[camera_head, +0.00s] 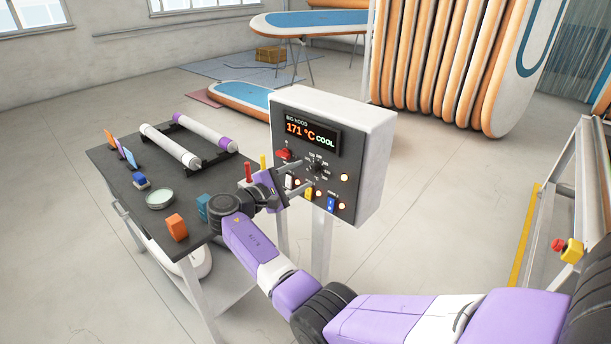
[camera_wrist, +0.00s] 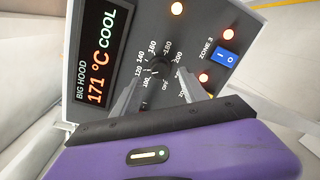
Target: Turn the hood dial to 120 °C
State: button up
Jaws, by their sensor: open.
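The hood control box (camera_head: 372,125) is a white upright case with a dark front panel. Its display (camera_head: 311,132) reads "BIG HOOD 171 °C COOL", also legible in the wrist view (camera_wrist: 98,60). The black hood dial (camera_head: 318,168) sits below the display inside a printed temperature scale; it also shows in the wrist view (camera_wrist: 160,67). My gripper (camera_head: 305,176) is open at the panel. In the wrist view its grey fingers (camera_wrist: 158,78) lie on either side of the dial. I cannot tell whether they touch it. The dial's pointer mark is not clear.
A dark table (camera_head: 125,170) with rollers and small items stands at left. A frame with a yellow-red button (camera_head: 570,250) stands at right.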

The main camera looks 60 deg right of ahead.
jog(key=shift+b+v, duration=0.4)
jog(key=shift+v, duration=1.85)
